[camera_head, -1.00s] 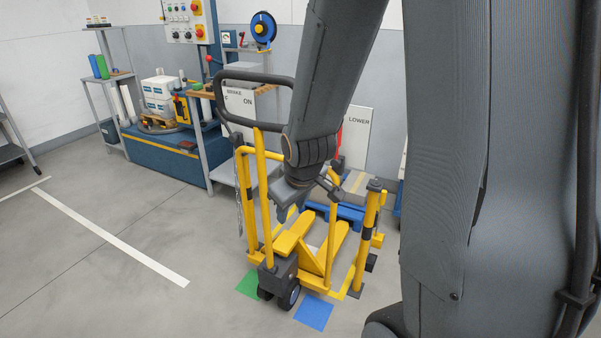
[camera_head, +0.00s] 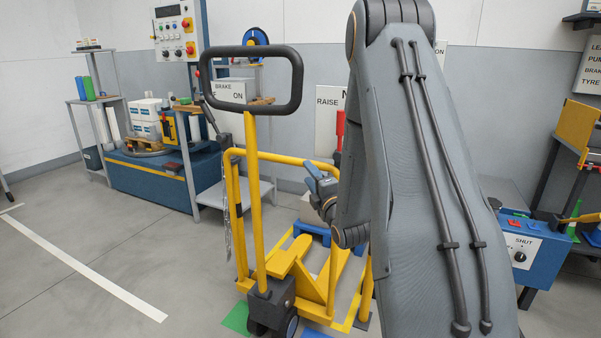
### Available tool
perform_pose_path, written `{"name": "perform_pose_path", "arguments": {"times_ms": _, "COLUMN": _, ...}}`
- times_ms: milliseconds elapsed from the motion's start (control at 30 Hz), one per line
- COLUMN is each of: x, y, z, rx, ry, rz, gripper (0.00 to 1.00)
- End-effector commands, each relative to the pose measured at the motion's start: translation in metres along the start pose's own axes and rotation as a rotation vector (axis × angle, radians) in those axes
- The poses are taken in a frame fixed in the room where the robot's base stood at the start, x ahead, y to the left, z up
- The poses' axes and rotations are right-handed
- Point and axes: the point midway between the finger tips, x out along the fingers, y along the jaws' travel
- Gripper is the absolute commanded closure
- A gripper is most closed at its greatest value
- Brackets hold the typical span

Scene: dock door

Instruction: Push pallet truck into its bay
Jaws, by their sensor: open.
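The yellow pallet truck (camera_head: 292,262) stands at the centre, with a dark wheel housing (camera_head: 270,308) at its near end. Its yellow shaft (camera_head: 254,205) rises to a black loop handle (camera_head: 251,50). Yellow rails (camera_head: 240,165) stand around the truck's far part, and a yellow line (camera_head: 345,310) marks the floor beside it. My gripper (camera_head: 314,180) is open and empty. It is right of the shaft and below handle height, apart from the handle. My arm hides the right side of the rails and part of the truck's right side.
Green (camera_head: 237,318) and blue (camera_head: 316,334) floor patches lie by the truck's wheels. A blue bench (camera_head: 150,180) stands back left, and a blue box marked SHUT (camera_head: 525,247) stands right. The left floor is clear, with a white line (camera_head: 85,268).

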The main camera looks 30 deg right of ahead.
Motion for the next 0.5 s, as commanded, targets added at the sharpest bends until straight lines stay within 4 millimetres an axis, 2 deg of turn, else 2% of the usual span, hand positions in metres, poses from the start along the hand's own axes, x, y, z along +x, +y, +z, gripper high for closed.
{"name": "perform_pose_path", "arguments": {"times_ms": 300, "x": 0.045, "y": 0.002, "z": 0.0, "rx": -0.003, "ry": 0.0, "rz": 0.005, "gripper": 0.6}}
{"name": "perform_pose_path", "arguments": {"times_ms": 500, "x": 0.068, "y": 0.001, "z": 0.0, "rx": -0.002, "ry": 0.0, "rz": 0.003, "gripper": 0.6}}
